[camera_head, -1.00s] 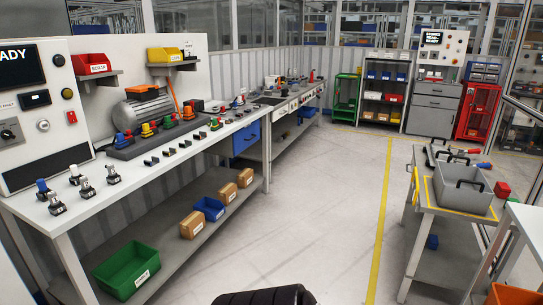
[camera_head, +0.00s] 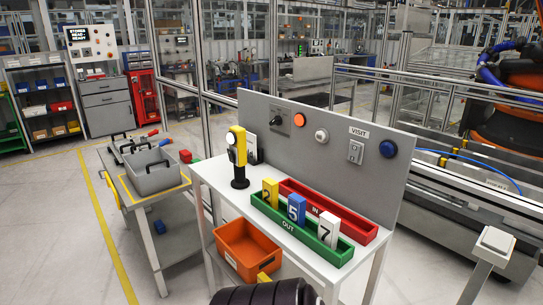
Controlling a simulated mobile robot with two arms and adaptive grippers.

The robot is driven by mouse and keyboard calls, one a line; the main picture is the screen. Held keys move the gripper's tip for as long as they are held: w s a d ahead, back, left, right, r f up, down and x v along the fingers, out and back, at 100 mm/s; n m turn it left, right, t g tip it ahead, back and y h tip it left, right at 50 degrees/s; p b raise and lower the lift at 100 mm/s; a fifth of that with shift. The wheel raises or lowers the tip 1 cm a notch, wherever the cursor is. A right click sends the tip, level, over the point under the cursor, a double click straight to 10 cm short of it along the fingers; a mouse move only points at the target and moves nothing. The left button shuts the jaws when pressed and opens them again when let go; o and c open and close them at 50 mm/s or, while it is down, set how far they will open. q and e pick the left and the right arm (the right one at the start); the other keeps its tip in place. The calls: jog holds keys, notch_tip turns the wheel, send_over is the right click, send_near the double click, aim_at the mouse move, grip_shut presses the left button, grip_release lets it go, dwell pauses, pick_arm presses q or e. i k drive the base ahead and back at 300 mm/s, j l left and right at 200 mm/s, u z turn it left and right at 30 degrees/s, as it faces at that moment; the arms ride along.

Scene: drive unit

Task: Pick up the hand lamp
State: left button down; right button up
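The hand lamp (camera_head: 239,158), yellow with a black handle and base and a round pale lens, stands upright at the left end of a white table (camera_head: 213,177). It is in front of the left end of a grey back panel. A black charger-like piece sits just behind it, partly hidden. Neither of my grippers is in view.
A green OUT tray (camera_head: 290,232) with several numbered tags and a red IN tray (camera_head: 354,229) lie right of the lamp. An orange bin (camera_head: 243,250) sits below. A grey cart (camera_head: 172,220) with a grey tote (camera_head: 150,180) stands left. Floor is open further left.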

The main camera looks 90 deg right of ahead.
aim_at(236, 137)
jog(key=z, duration=2.55)
jog(key=i+j+z, duration=0.15)
jog(key=z, duration=0.3)
jog(key=j+z, duration=0.5)
jog(key=i+l, duration=0.05)
